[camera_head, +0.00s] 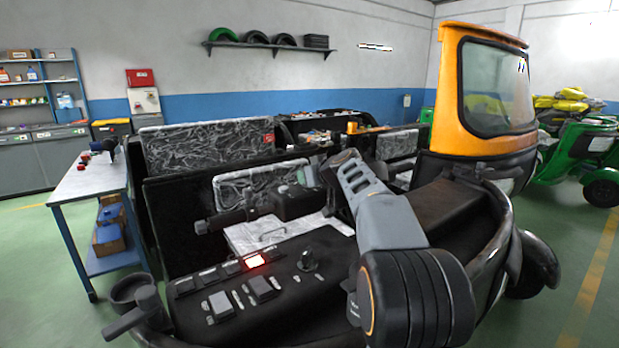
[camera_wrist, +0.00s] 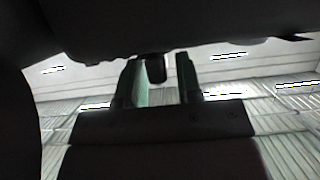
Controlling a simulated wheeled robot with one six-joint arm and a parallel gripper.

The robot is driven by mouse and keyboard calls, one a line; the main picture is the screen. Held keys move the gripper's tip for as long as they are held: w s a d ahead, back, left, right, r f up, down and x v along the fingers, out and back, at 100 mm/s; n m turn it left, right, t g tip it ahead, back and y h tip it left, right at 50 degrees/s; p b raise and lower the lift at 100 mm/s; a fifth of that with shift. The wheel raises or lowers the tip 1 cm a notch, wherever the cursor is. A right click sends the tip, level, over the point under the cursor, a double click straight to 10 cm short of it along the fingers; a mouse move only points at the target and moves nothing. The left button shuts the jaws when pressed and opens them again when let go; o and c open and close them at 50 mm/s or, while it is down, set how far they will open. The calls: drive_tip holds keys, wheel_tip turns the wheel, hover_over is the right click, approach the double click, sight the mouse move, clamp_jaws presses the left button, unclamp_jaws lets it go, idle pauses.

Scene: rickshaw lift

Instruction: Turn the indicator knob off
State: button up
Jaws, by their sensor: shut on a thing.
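In the wrist view my gripper (camera_wrist: 157,65) has its two pale-green-faced fingers on either side of a small dark knob (camera_wrist: 155,70). The knob sticks out from a large black body (camera_wrist: 160,30) along the top of that view. It looks like the indicator knob, but its setting cannot be read. In the head view my arm bends over the dashboard towards the dark handlebar (camera_head: 237,216). A red light (camera_head: 255,261) glows on the black dashboard (camera_head: 225,328).
Another black knob (camera_head: 308,262) stands upright on the dashboard, beside several switches (camera_head: 264,288). The orange-topped rickshaw cab (camera_head: 485,140) is at the right. A workbench (camera_head: 88,180) stands at the left. Green floor is open at the right and lower left.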

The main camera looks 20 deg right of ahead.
drive_tip(key=o, duration=0.6)
drive_tip(key=shift+o, duration=0.2)
drive_tip(key=shift+s, duration=0.1)
drive_tip(key=b+v, duration=0.2)
drive_tip(key=v, duration=1.1)
drive_tip(key=shift+s+r, duration=0.2)
drive_tip(key=shift+d, duration=0.1)
